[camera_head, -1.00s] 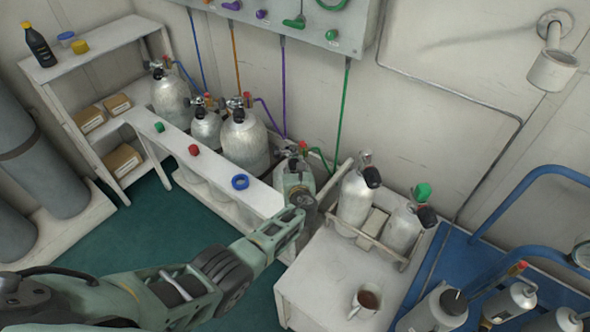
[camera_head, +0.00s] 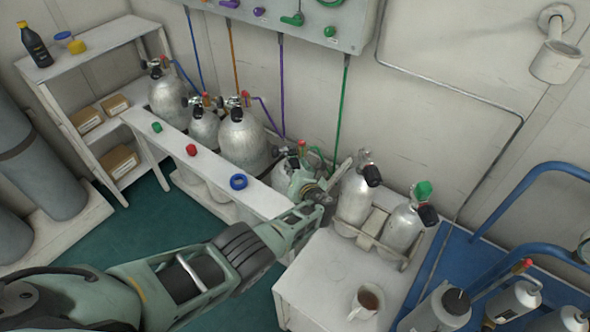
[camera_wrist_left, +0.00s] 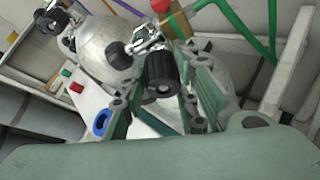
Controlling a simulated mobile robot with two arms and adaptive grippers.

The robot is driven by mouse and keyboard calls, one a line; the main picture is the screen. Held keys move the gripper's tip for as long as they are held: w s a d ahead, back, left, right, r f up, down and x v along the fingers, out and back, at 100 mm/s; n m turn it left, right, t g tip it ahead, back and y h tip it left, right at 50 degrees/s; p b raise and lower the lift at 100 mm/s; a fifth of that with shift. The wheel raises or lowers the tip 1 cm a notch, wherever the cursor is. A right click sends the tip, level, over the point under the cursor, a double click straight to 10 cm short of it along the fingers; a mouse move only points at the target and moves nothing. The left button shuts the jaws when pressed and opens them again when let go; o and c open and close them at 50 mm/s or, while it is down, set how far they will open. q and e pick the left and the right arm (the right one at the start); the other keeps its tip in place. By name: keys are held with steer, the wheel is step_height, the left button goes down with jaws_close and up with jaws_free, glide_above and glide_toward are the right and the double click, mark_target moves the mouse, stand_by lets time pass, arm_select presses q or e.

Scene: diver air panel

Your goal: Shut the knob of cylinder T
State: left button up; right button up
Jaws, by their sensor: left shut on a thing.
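A silver cylinder with a green hose stands at the right end of the rack; its valve (camera_head: 302,150) shows behind my left gripper, which hides most of the body. No letter T is readable. In the left wrist view its valve (camera_wrist_left: 150,40) has a red cap, a brass fitting and the green hose (camera_wrist_left: 240,25). A black ribbed knob (camera_wrist_left: 162,74) sits between the fingers of my left gripper (camera_wrist_left: 160,100). My left gripper (camera_head: 309,188) is shut on this knob. How far the knob is turned cannot be told. My right gripper is out of view.
Three more cylinders (camera_head: 242,140) stand left along the white rack, with green, red and blue caps (camera_head: 238,182) on its top. Two cylinders in a holder (camera_head: 375,240) stand close at the right. A mug (camera_head: 367,300) is on the white table in front.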

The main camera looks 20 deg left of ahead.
arm_select(q)
steer(key=shift+a, duration=0.3)
steer(key=o, duration=1)
steer(key=shift+s+r, duration=0.1)
steer(key=shift+o, duration=0.2)
steer(key=shift+d, duration=0.2)
steer(key=v, duration=1.1)
steer(key=shift+s+r, duration=0.2)
steer(key=shift+s, duration=0.15)
